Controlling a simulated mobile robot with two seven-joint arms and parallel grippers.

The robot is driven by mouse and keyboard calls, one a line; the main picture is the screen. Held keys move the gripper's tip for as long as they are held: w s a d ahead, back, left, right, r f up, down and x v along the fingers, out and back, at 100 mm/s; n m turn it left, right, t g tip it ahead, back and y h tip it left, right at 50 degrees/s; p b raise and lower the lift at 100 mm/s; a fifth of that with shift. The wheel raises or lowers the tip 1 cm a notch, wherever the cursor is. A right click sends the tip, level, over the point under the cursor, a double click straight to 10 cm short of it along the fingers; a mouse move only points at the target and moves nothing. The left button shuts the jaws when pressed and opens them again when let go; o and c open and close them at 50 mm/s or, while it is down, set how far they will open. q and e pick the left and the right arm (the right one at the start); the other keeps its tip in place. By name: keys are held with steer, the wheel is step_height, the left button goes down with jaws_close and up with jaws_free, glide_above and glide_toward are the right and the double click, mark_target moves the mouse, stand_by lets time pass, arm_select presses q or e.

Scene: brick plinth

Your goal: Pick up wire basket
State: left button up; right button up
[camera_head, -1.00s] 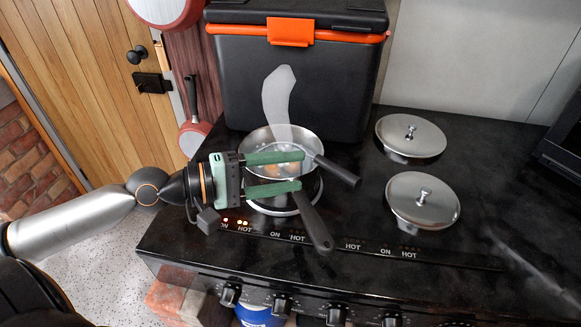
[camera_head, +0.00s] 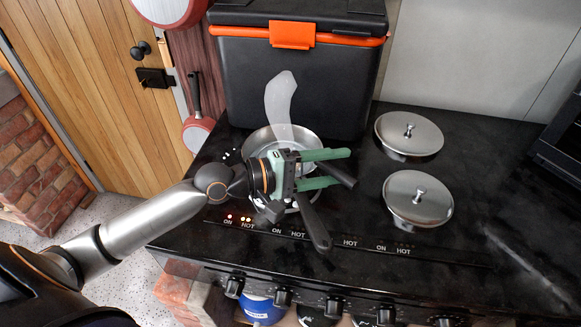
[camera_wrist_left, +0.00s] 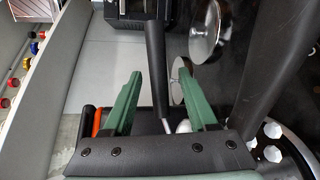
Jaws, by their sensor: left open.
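I see no wire basket in either view. My left gripper (camera_head: 340,168) is open over the front left of the black cooktop, with green fingers pointing right. It is above two pans and hides much of them. The far pan's rim (camera_head: 312,138) shows behind it. Its black handle (camera_head: 343,178) passes near the fingertips. The near pan's black handle (camera_head: 314,228) sticks out toward the front. In the left wrist view the gripper (camera_wrist_left: 160,75) is open, and a black handle (camera_wrist_left: 154,50) appears between the fingers; I cannot tell whether it is at finger depth. My right gripper is not in view.
Two metal lids (camera_head: 410,132) (camera_head: 418,198) sit on the cooktop to the right. A black cooler box (camera_head: 290,85) with orange trim stands behind the pans. A pale plume (camera_head: 279,98) rises above the far pan. The cooktop's right front is clear.

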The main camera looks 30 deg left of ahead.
arm_select(q)
steer(key=shift+x, duration=1.2)
steer(key=shift+c, duration=0.3)
jaws_close()
steer(key=shift+r, duration=0.1)
